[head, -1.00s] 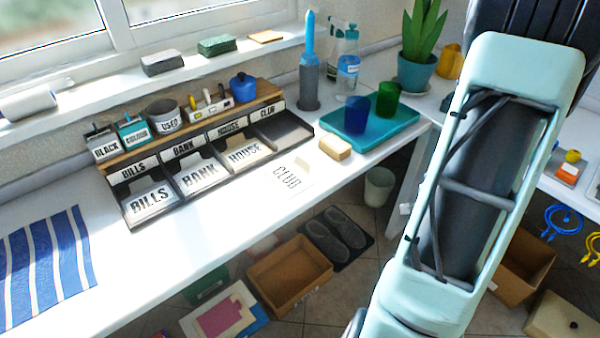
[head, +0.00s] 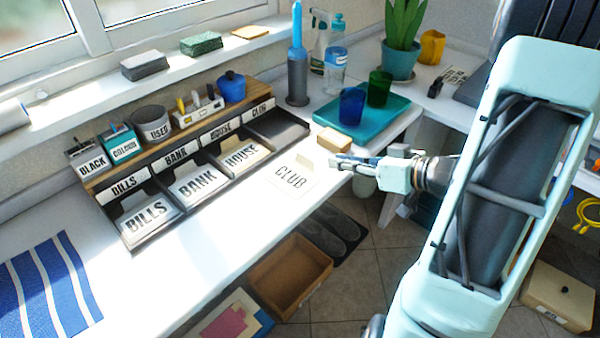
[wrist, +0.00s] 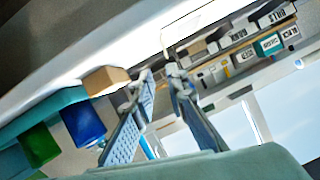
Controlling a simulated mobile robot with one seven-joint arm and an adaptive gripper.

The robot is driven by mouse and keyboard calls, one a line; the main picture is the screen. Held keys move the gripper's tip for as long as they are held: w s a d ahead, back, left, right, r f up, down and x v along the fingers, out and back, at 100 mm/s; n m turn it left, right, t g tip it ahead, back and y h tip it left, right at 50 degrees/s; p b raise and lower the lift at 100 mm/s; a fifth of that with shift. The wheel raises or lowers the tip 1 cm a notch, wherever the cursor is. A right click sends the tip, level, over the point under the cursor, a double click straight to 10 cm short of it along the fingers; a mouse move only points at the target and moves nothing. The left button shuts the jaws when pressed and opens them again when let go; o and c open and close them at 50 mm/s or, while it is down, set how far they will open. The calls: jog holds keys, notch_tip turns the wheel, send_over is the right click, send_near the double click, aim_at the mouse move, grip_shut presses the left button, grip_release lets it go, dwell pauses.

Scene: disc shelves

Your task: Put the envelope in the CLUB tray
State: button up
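The envelope (head: 290,180), white with CLUB printed on it, lies flat on the white bench in front of the trays. The CLUB tray (head: 292,138) is the rightmost compartment of the dark sorter and looks empty. My gripper (head: 337,162) is just right of the envelope, low over the bench edge, and points left toward it. In the wrist view the two fingers (wrist: 158,74) stand apart with nothing between them. A pale outlined shape beyond the tips there seems to be the envelope (wrist: 188,28).
The BILLS (head: 150,218), BANK and HOUSE trays hold labelled envelopes. A tan block (head: 333,140) sits close behind my gripper. A teal tray (head: 385,124) with blue and green cups stands at the back right.

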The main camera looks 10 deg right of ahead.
aim_at(304, 158)
jog(key=shift+s+a, duration=0.2)
jog(key=shift+a, duration=0.3)
jog(key=b+x, duration=0.1)
jog(key=x, duration=0.3)
jog(key=shift+w+a+f+b, duration=0.15)
jog(key=shift+a+f+b, duration=0.05)
jog(key=shift+a+b, duration=0.15)
jog(key=b+x, duration=0.2)
jog(key=x, duration=0.3)
jog(key=shift+w+a+b, duration=0.2)
jog(key=shift+w+b, duration=0.1)
jog(key=shift+w, duration=0.05)
grip_shut()
jog(key=shift+r, duration=0.15)
